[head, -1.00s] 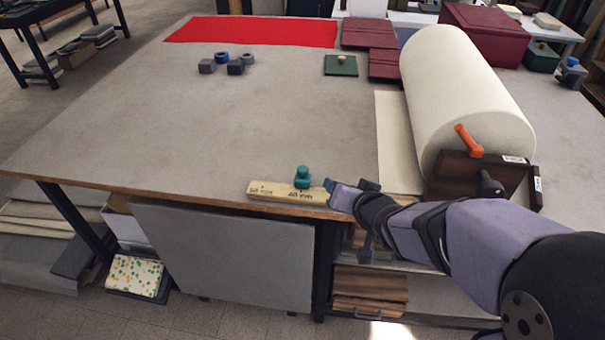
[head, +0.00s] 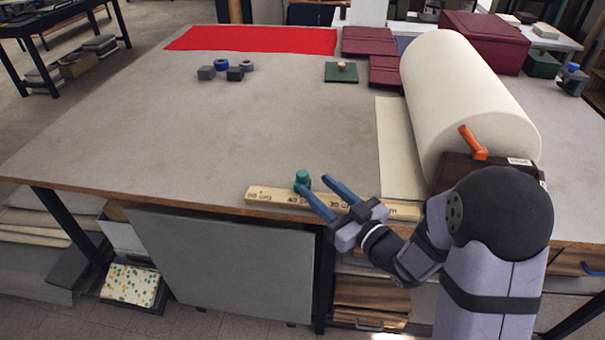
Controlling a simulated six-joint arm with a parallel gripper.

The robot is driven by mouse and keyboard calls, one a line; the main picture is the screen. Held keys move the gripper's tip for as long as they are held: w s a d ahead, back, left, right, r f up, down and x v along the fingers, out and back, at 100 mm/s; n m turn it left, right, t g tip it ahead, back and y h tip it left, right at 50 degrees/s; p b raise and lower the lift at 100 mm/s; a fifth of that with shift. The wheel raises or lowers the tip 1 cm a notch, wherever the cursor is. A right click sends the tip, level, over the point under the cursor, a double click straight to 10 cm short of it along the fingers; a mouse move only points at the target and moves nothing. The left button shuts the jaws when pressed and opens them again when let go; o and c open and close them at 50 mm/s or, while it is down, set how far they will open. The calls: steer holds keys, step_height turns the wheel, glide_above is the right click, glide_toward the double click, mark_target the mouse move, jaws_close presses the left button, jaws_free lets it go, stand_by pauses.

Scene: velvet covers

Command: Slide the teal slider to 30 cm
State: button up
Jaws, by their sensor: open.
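The teal slider (head: 302,178) sits on the pale wooden rule (head: 266,197) along the table's front edge, near the printed 40 cm mark. The 50 cm mark is at the rule's left end, and a partly covered mark shows further right. My gripper (head: 311,184) is open, its two blue fingers pointing away from me toward the slider. The left fingertip overlaps the slider's lower front; the right fingertip is to its right. I cannot tell whether either finger touches it. My fingers and wrist hide parts of the rule.
The table's middle (head: 200,130) is clear.

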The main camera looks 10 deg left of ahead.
mark_target(306, 177)
steer(key=shift+p+x, duration=0.85)
steer(key=shift+x, duration=2.75)
